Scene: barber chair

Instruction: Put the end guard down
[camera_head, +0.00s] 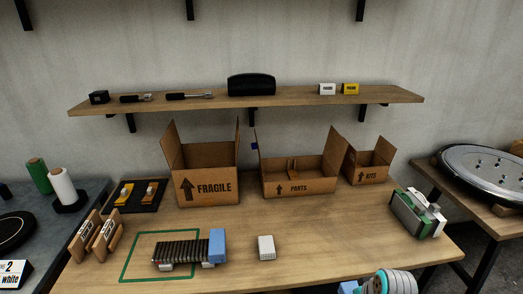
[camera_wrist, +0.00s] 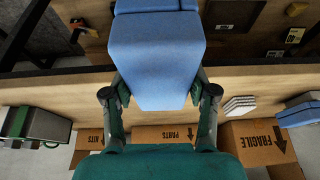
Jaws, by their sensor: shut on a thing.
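A blue end guard (camera_wrist: 155,60) fills the middle of the wrist view. My gripper (camera_wrist: 157,88) is shut on it, with one dark finger against each side. Its far end runs out of the top of that view. In the head view only a small blue piece of it (camera_head: 348,287) shows at the bottom edge, beside my arm; my fingers are out of that view. A second blue end guard (camera_head: 217,245) stands at the right end of a row of dark slats (camera_head: 180,252) on the table, and a blue piece shows at the wrist view's right edge (camera_wrist: 300,112).
A green outline (camera_head: 127,262) surrounds part of the slat row. A white block (camera_head: 265,247) lies right of it. Cardboard boxes marked FRAGILE (camera_head: 210,188), PARTS (camera_head: 300,187) and KITS (camera_head: 368,176) stand behind. A green-grey device (camera_head: 415,215) sits right. The table's front right is clear.

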